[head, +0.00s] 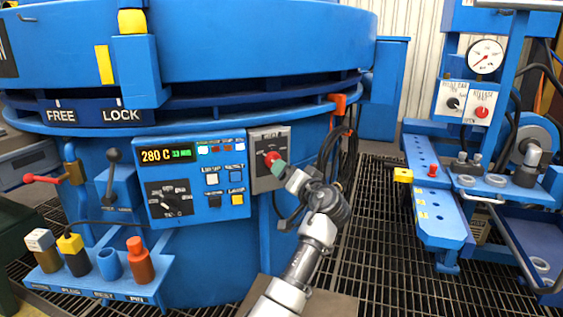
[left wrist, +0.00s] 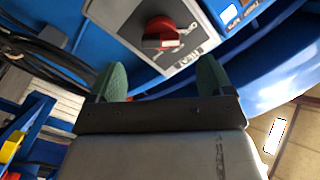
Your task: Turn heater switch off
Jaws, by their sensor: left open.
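The heater switch is a red rotary knob (head: 270,158) on a grey plate (head: 268,140) at the right end of the furnace's blue control panel. In the left wrist view the red knob (left wrist: 160,34) shows beyond the fingertips, with a pale bar across its face. My left gripper (head: 281,170) is right at the knob in the head view and partly covers it and the lower plate. In the left wrist view my left gripper (left wrist: 158,80) is open, its green fingers wide apart with nothing between them. Whether they touch the knob cannot be told. My right gripper is not in view.
The control panel (head: 196,178) has a display reading 280 C, a black dial (head: 170,198) and several buttons. Dark cables (head: 333,160) hang right of the switch. A tool rack (head: 100,285) stands at lower left, and a blue stand (head: 435,200) at right. Floor grating lies between.

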